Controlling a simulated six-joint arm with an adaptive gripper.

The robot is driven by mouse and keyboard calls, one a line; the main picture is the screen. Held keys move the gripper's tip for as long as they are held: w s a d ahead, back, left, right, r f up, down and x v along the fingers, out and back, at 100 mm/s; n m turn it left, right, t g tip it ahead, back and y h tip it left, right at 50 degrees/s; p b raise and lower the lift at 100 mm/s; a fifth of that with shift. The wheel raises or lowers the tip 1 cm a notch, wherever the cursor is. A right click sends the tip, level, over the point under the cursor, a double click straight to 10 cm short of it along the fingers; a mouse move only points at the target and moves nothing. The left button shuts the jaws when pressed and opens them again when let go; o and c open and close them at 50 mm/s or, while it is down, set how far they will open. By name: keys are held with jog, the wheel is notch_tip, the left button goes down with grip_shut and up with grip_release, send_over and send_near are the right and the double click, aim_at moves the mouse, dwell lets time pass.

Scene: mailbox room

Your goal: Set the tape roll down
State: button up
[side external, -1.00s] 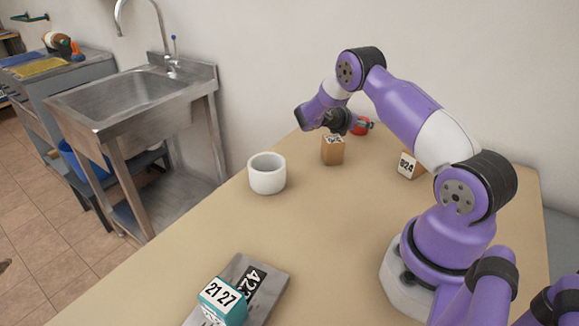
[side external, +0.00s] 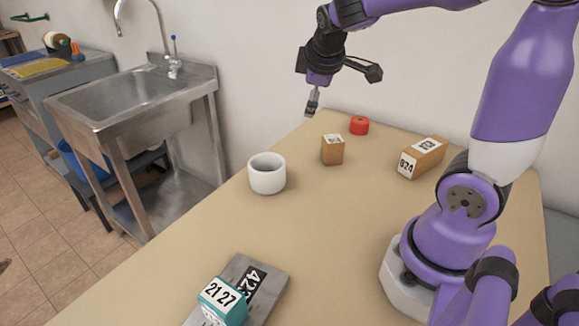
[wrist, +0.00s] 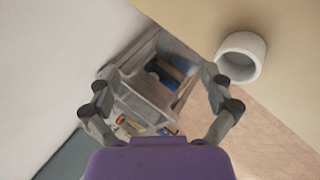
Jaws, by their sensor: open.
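The red tape roll (side external: 359,125) lies on the table near the wall at the back. My gripper (side external: 342,92) is open and empty, raised well above the table and to the left of the roll in the side view. In the wrist view my gripper's two fingers (wrist: 160,95) are spread wide with nothing between them. The tape roll does not show in the wrist view.
A white cup (side external: 267,174) stands left of a small brown box (side external: 332,150). A longer box marked 024 (side external: 422,158) sits to the right. A teal block (side external: 222,302) rests on a grey plate (side external: 262,283) in front. A steel sink (side external: 135,95) stands beyond the table.

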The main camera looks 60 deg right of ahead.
jog(key=s+a+m+y, duration=0.5)
jog(key=s+a, duration=0.5)
jog(key=a, duration=0.4)
jog(key=shift+s+a+f+t, duration=0.2)
jog(key=shift+a+t, duration=0.1)
jog(key=shift+t, duration=0.1)
jog(key=shift+r, duration=0.1)
